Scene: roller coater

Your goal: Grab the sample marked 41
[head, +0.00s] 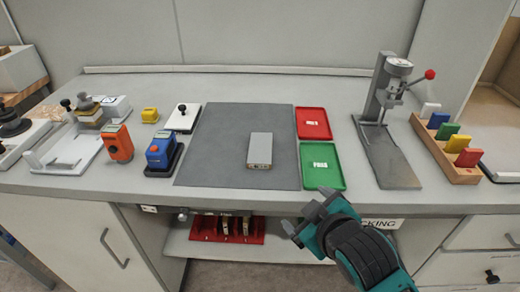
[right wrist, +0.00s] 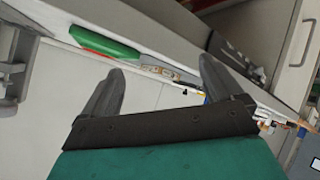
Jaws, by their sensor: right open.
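A grey rectangular block (head: 260,149) with a wood-coloured front end lies on the dark grey mat (head: 220,170) on the bench. Several upright pieces (head: 225,226) stand in a red rack (head: 255,238) on the shelf under the bench. Marks on the block and pieces are too small to read, so I cannot tell which is 41. My right gripper (head: 309,213) is open and empty, in front of the bench edge, right of the red rack. Its two fingers (right wrist: 160,68) are apart in the right wrist view. My left gripper is not in view.
A red tray (head: 313,123) and a green tray (head: 321,165) lie right of the mat. A lever press (head: 385,120) and a rack of coloured blocks (head: 447,150) stand farther right. Orange (head: 118,143) and blue (head: 161,150) devices stand left. The bench edge overhangs the shelf.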

